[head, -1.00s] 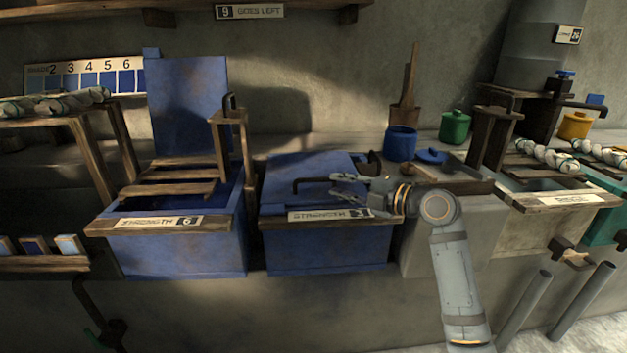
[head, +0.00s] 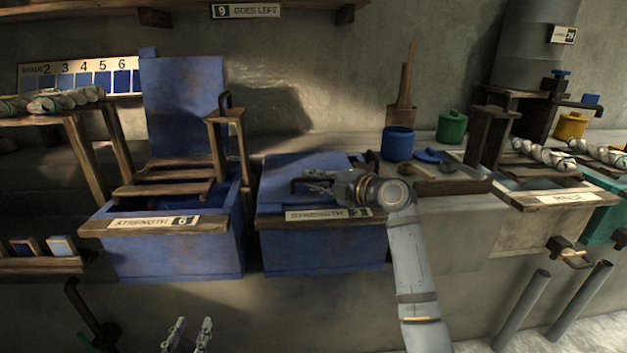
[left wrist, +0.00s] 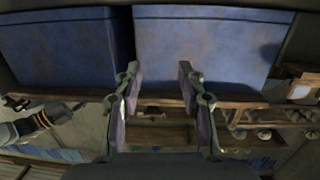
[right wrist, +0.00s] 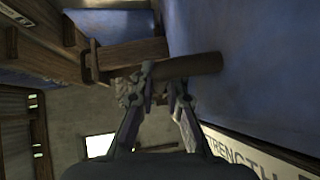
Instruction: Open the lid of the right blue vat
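The right blue vat (head: 320,246) has its blue lid (head: 300,164) closed. A dark bar handle (head: 294,184) stands on the lid; it also shows in the right wrist view (right wrist: 190,67). My right gripper (head: 316,182) is over the lid at the handle. In the right wrist view its fingers (right wrist: 163,85) are apart, with the tips overlapping the bar; I cannot tell whether they touch it. My left gripper (head: 188,332) is low in front of the left vat. In the left wrist view its fingers (left wrist: 158,78) are apart and empty.
The left blue vat (head: 175,252) stands open, its lid (head: 185,105) upright behind it. A wooden post (head: 226,140) rises between the vats. A blue pot (head: 398,145) and a green pot (head: 451,127) stand right of the right vat.

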